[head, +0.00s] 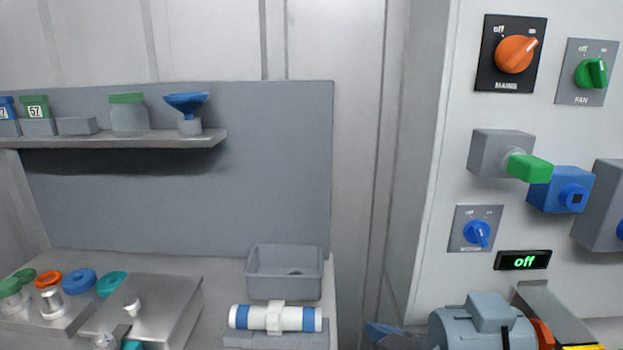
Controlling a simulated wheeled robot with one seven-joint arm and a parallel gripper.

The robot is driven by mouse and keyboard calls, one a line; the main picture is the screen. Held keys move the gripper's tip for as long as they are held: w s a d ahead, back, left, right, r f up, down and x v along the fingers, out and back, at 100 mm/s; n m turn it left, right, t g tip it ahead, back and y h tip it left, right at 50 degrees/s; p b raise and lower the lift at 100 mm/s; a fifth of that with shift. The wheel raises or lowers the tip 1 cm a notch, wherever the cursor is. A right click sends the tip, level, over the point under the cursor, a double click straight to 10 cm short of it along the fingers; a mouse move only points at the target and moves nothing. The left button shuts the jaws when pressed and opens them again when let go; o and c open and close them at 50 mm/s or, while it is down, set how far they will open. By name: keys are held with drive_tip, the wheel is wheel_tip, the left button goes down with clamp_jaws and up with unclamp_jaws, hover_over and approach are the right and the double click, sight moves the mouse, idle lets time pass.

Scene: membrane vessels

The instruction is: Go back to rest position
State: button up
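My gripper is not in view, and I cannot see whether it holds anything. On the bench at the left, a white cylinder with blue bands (276,318) lies level in a grey cradle (275,340). On the panel at the right, the orange MAINS knob (515,54) is turned toward its upper right, and the green FAN knob (591,73) is beside it. A blue knob (477,234) sits lower down.
A shelf (120,140) holds a blue funnel (187,101) and several containers. A grey basin (284,272) stands behind the cylinder. A metal box (160,305) and several coloured rings and caps are at the lower left. A grey motor-like body (480,325) is at the lower right. A green handle (530,168) juts out.

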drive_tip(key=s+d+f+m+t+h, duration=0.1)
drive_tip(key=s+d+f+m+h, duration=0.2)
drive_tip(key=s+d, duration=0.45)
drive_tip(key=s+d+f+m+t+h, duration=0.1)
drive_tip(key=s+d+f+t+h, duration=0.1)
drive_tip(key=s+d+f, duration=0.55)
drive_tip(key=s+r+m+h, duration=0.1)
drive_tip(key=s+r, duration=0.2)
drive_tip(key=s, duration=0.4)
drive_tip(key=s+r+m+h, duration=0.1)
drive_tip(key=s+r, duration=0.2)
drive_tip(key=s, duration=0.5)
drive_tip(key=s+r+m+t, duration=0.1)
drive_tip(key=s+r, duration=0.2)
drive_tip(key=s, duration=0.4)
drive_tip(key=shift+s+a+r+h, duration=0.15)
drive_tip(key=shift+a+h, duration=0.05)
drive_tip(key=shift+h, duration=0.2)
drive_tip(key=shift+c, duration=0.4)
